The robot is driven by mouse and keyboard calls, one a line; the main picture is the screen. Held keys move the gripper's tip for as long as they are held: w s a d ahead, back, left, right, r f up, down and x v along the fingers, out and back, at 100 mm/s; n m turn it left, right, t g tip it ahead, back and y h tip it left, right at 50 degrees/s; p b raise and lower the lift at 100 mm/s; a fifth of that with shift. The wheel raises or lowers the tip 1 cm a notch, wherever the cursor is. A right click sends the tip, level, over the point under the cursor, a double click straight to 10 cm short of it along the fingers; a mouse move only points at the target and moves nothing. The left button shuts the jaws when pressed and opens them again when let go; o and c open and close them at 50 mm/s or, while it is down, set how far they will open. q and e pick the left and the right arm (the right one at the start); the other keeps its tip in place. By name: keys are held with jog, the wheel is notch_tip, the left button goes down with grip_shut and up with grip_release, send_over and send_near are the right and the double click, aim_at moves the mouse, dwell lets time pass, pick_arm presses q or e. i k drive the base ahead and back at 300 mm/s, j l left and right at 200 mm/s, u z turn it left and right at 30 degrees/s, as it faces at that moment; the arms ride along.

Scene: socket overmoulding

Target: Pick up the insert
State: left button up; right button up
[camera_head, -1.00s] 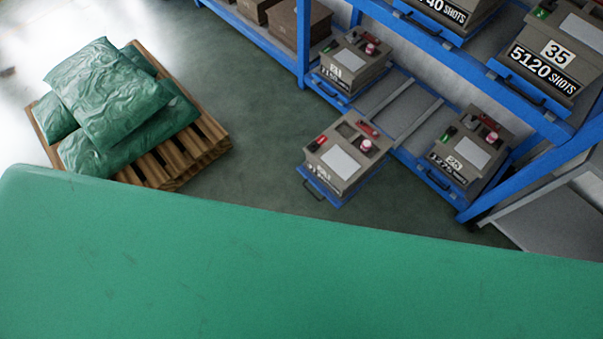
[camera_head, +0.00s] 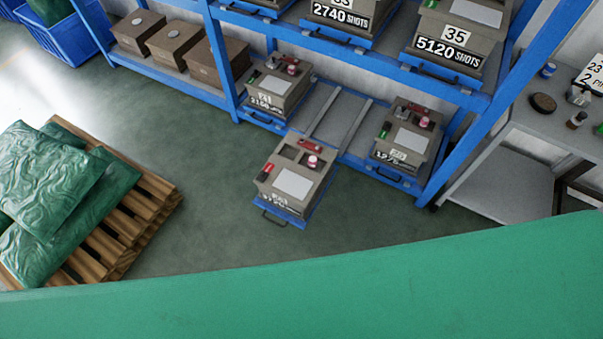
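I cannot make out any insert in the head view. Neither of my grippers is in view. Grey-brown mould boxes with number labels sit on a blue rack (camera_head: 232,90). One box (camera_head: 318,172) is on a blue tray pulled out from the rack's lower level, with a white plate and small red and pink items on top. Two similar boxes, one on the left (camera_head: 292,88) and one on the right (camera_head: 417,133), sit on the same level. A larger box (camera_head: 455,40) above is marked 35 and 5120 SHOTS.
A broad green surface (camera_head: 330,300) fills the foreground. A wooden pallet (camera_head: 150,205) with green bags (camera_head: 45,185) is at left. A grey bench (camera_head: 545,125) with small items is at right. Brown boxes (camera_head: 178,43) are on the rack's left part. The floor between is clear.

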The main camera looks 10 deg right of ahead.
aim_at(582, 97)
jog(key=z, duration=1.95)
jog(key=i+l, duration=0.15)
